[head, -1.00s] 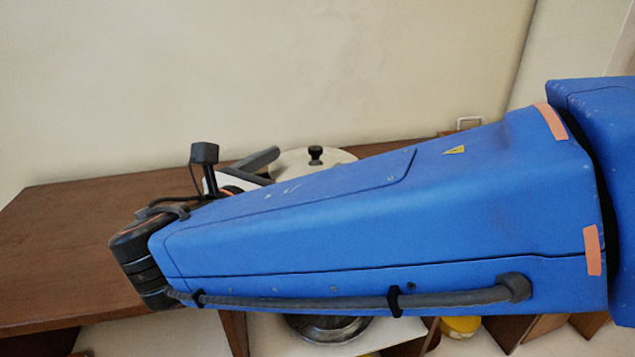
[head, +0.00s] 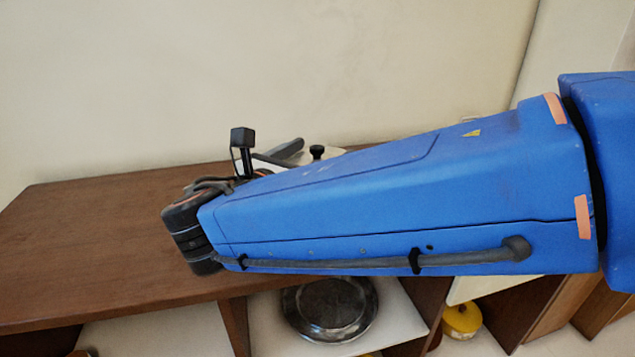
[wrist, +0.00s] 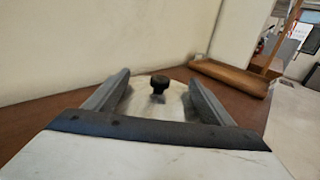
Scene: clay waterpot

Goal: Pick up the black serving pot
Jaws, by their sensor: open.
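A pale lid with a black knob stands on the brown shelf top. In the head view the knob (head: 317,152) and a sliver of the lid (head: 334,155) show above my blue arm; whatever is below the lid is hidden, so I cannot tell if the body is black. In the wrist view the lid (wrist: 172,101) and its knob (wrist: 159,82) lie ahead, between the two grey fingers of my gripper (wrist: 160,77). The fingers are apart, one on each side of the knob, with nothing gripped. In the head view only part of my gripper (head: 287,149) shows.
The shelf top (head: 90,240) is bare at the left, with a wall behind. Below, a round metallic dish (head: 328,308) and a yellow pot (head: 461,320) sit in compartments. In the wrist view a wooden tray (wrist: 230,77) lies at the back right.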

